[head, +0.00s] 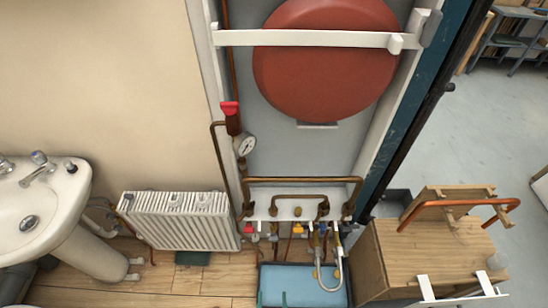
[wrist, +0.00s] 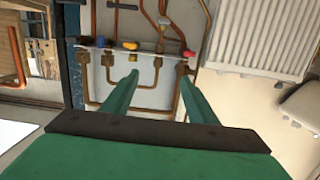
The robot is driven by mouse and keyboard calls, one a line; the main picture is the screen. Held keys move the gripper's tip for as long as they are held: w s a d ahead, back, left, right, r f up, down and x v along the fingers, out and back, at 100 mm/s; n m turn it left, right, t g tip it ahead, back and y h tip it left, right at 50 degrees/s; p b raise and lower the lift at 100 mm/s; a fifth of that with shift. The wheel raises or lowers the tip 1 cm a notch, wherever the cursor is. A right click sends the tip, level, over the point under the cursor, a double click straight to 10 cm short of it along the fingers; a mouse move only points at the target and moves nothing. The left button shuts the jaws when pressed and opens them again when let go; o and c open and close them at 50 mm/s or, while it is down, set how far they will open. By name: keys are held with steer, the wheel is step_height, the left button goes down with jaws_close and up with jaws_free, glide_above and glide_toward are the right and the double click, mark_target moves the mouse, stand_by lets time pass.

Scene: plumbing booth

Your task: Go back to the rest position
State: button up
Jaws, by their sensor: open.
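My gripper (wrist: 159,76) shows in the wrist view as two green fingers spread apart, with nothing between them. It is open and empty. Beyond the fingertips is the copper pipework (wrist: 146,110) with its valves, which appears upside down in this view. The fingers look apart from the pipes, but the exact distance cannot be told. I cannot make out my gripper in the head view.
The head view shows a white radiator (head: 180,220), a washbasin (head: 35,205), a pressure gauge (head: 244,145) and a red round tank (head: 320,60). A blue bin (head: 290,288) is below the pipes. A wooden bench (head: 430,255) stands right. Grey floor (head: 490,130) behind it is open.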

steer(key=s+r, duration=0.4)
steer(key=r, duration=0.8)
steer(key=s+r+g, duration=0.1)
steer(key=s+r, duration=0.4)
steer(key=r, duration=0.7)
steer(key=shift+s+d, duration=0.3)
